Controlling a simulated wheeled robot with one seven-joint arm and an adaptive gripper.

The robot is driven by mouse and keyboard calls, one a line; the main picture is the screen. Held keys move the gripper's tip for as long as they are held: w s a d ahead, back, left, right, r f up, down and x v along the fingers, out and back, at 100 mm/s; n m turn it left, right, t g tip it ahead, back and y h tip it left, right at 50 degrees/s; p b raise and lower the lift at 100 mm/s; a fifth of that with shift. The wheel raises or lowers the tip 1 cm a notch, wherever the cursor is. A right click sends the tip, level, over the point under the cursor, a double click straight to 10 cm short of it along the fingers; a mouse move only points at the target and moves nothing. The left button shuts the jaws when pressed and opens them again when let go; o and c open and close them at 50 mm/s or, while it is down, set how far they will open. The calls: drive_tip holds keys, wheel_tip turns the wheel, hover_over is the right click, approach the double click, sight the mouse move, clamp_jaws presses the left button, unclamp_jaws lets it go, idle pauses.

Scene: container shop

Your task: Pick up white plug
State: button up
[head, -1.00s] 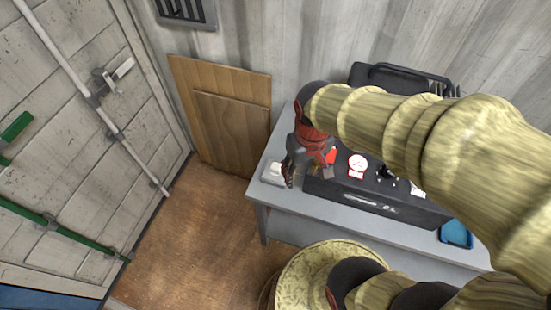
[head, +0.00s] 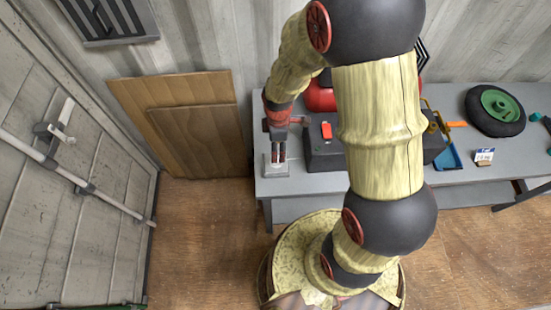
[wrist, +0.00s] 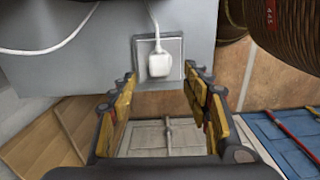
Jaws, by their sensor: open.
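The white plug (wrist: 159,64) sits in a square grey socket plate (wrist: 174,45) in the wrist view, with a white cord running up from it. My gripper (wrist: 161,76) is open, with one finger on each side of the plug in the picture; I cannot tell whether either touches it. In the head view my gripper (head: 278,157) points down over the socket plate (head: 276,171) at the left end of the grey table (head: 315,186). The plug is mostly hidden there behind the fingers.
A black case (head: 323,152) stands close to the right of my gripper. A blue tray (head: 449,158) and a green-hubbed wheel (head: 496,110) lie farther right. Wooden panels (head: 187,122) lean on the wall at left. A white cord (wrist: 50,48) crosses the table surface.

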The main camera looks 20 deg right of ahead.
drive_tip(key=shift+w+a+f+b, duration=0.1)
drive_tip(key=shift+f+b, duration=0.3)
drive_tip(key=shift+f, duration=1.55)
drive_tip(key=shift+a+f+b, duration=0.1)
drive_tip(key=shift+f+b, duration=0.25)
drive_tip(key=shift+f, duration=1.6)
drive_tip(key=shift+c, duration=1.3)
clamp_jaws()
